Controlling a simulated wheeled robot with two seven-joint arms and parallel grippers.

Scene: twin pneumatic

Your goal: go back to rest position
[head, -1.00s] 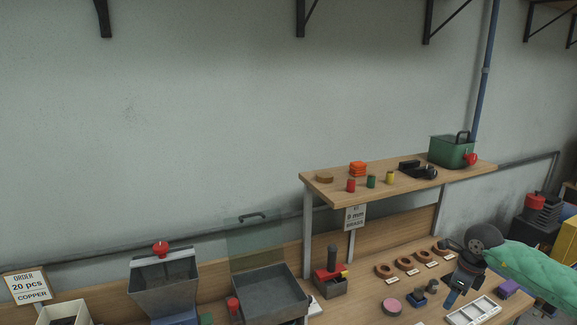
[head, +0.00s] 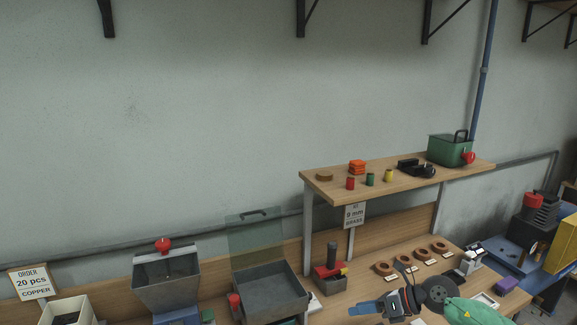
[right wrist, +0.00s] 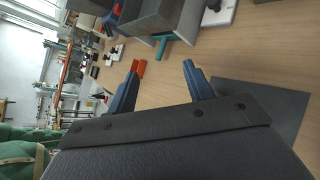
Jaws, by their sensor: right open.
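My right gripper (head: 378,307) is low in the head view, over the front part of the workbench (head: 345,294), with its fingers pointing left. My green-sleeved right arm comes in from the lower right. In the right wrist view the two blue fingers (right wrist: 160,82) stand apart, with nothing between them but bare wood behind. My left gripper is not in the head view.
A grey tray (head: 270,289) and a hopper (head: 166,286) stand left of the gripper. A red-and-black device (head: 329,279) and several copper rings (head: 421,254) lie behind it. A raised shelf (head: 330,191) holds small coloured parts and a green box (head: 447,151).

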